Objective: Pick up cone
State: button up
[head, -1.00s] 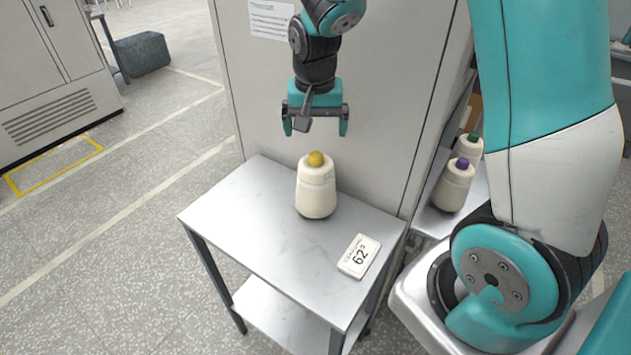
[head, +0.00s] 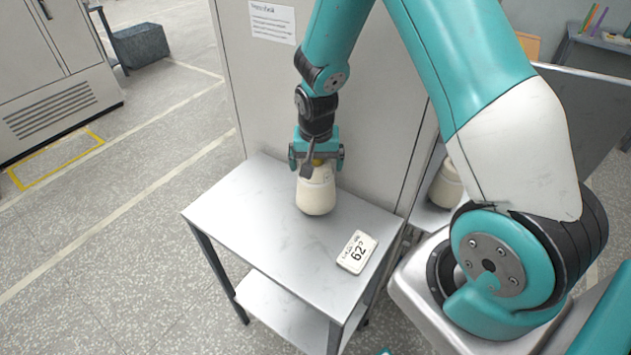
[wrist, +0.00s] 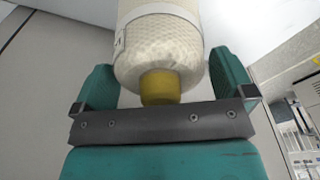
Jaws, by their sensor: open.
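The cone (head: 316,193) is a cream yarn cone standing upright on a small metal table (head: 235,215). In the wrist view the cone (wrist: 160,52) shows its yellow tip close to the gripper's palm, with a white label band partly visible. My gripper (head: 316,164) is over the top of the cone, pointing down. In the wrist view its two teal fingers (wrist: 165,82) stand on either side of the cone's top, with a gap visible at the left finger. The right finger looks very near the cone; whether it touches I cannot tell.
Another cream cone (head: 446,186) stands on a surface to the right, partly hidden by my arm. A tall grey cabinet (head: 262,90) rises right behind the table. The table's left part is bare.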

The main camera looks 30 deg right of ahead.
jog(key=c, duration=1.2)
jog(key=shift+r, duration=0.1)
notch_tip(320, 180, up, 20)
jog(key=b, duration=0.3)
notch_tip(320, 180, up, 20)
jog(key=p, duration=1.7)
